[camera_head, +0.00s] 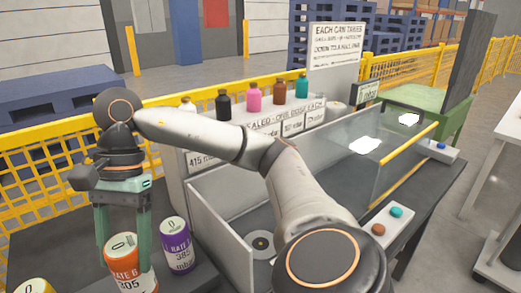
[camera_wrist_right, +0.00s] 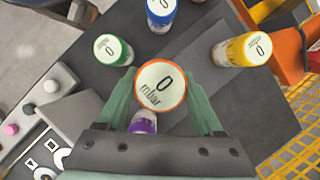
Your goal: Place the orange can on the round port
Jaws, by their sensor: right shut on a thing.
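The orange can (camera_head: 122,270), with a white top marked 0, stands upright at the lower left of the head view. My right gripper (camera_head: 125,262) points down, shut on it with a green finger on each side. In the right wrist view the orange can (camera_wrist_right: 160,88) sits between the fingertips (camera_wrist_right: 160,100). I cannot tell whether it touches the dark surface below. A round disc with a dark centre, seemingly the round port (camera_head: 261,244), lies inside a pale-walled bay to the right of the can. My left gripper is not in view.
A purple can (camera_head: 176,243) stands close right of the orange can; a yellow can (camera_head: 35,287) is at lower left. Green (camera_wrist_right: 112,50) and blue (camera_wrist_right: 160,12) cans show in the wrist view. The bay's pale wall (camera_head: 217,228) and clear panel (camera_head: 350,150) flank the disc.

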